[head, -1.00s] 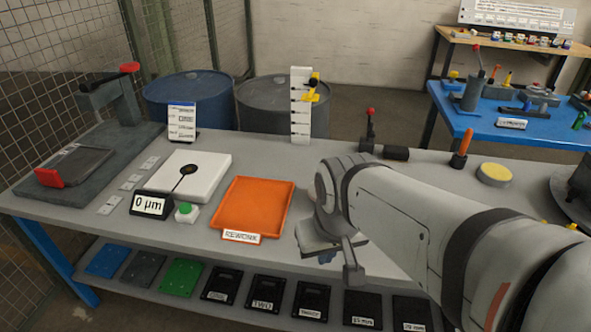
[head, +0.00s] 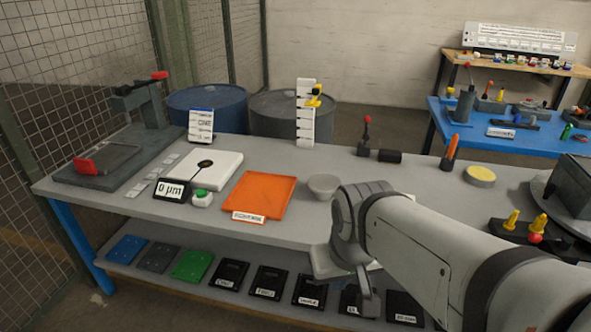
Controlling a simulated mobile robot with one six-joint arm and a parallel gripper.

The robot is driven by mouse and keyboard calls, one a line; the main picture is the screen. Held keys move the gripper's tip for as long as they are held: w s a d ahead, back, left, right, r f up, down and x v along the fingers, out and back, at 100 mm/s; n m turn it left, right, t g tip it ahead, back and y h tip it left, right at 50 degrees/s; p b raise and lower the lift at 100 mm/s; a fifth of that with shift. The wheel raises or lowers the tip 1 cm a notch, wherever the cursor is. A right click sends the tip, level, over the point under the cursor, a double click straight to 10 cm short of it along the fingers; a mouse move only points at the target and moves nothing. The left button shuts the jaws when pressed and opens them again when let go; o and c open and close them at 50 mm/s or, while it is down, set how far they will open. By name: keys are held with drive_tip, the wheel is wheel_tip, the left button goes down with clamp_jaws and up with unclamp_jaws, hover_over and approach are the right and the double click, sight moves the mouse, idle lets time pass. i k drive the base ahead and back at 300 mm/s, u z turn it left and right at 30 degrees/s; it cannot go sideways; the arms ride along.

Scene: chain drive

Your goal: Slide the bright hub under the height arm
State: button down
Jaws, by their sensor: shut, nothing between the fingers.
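My gripper (head: 362,296) is low at the table's front edge, below and right of a pale grey round cup-shaped part (head: 323,187). It is shut with nothing seen in it; my wrist covers part of it. The pale part stands on the grey table just right of the orange tray and may be the bright hub; I cannot tell for sure. A white upright scale with a yellow pointer (head: 314,97) stands at the table's back edge. A thin black arm with a round end (head: 205,163) lies over a white plate (head: 225,172). I cannot tell which is the height arm.
The orange rework tray (head: 262,196) lies left of the pale part. A 0 µm display (head: 172,191) and green button (head: 202,198) sit before the white plate. A red-topped lever (head: 366,135) and black cylinder (head: 389,157) stand behind. The table right of the scale is partly clear.

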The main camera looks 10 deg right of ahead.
sight(324, 185)
drive_tip(key=z, duration=0.15)
drive_tip(key=i, duration=0.9)
drive_tip(key=u, duration=0.1)
